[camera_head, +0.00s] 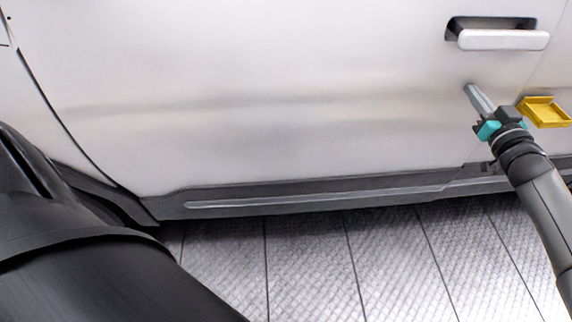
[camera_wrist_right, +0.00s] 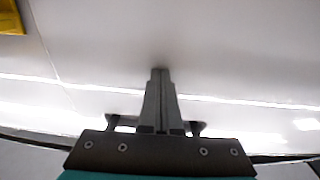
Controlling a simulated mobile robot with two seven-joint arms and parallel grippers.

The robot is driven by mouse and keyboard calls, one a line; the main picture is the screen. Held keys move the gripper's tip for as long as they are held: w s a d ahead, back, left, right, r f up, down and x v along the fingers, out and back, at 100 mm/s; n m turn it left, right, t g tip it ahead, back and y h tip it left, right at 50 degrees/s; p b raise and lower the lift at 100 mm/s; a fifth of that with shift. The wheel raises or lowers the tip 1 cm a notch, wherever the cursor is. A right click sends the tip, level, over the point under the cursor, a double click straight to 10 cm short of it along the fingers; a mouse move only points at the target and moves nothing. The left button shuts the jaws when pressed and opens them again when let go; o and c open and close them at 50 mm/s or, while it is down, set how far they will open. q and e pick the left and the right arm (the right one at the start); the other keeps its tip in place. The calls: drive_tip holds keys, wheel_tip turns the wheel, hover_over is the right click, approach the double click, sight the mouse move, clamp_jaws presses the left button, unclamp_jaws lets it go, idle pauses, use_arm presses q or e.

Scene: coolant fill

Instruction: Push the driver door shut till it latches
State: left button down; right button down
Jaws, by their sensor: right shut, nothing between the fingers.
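The white driver door (camera_head: 270,90) fills most of the head view, and its white surface also fills the right wrist view (camera_wrist_right: 230,50). Its door handle (camera_head: 502,39) is at the upper right, in front of a dark recess. My right gripper (camera_head: 469,89) is below the handle, near the door's right edge. It is shut and empty, with its fingertips at the door panel. In the right wrist view the two fingers (camera_wrist_right: 159,72) lie together and point at the panel; I cannot tell for sure whether they touch. My left gripper is not in view.
A yellow tray-like piece (camera_head: 545,112) is just right of my right gripper; a yellow corner also shows in the right wrist view (camera_wrist_right: 11,18). A dark sill (camera_head: 330,195) runs below the door. The tiled metallic floor (camera_head: 310,260) in front is clear.

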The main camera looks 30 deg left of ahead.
drive_tip(key=shift+w+a, duration=0.2)
drive_tip(key=shift+w, duration=0.1)
drive_tip(key=shift+b, duration=0.3)
drive_tip(key=p+v, duration=0.8)
drive_tip(key=v, duration=0.1)
drive_tip(key=shift+p, duration=0.3)
idle(0.4)
drive_tip(key=shift+w, duration=0.15)
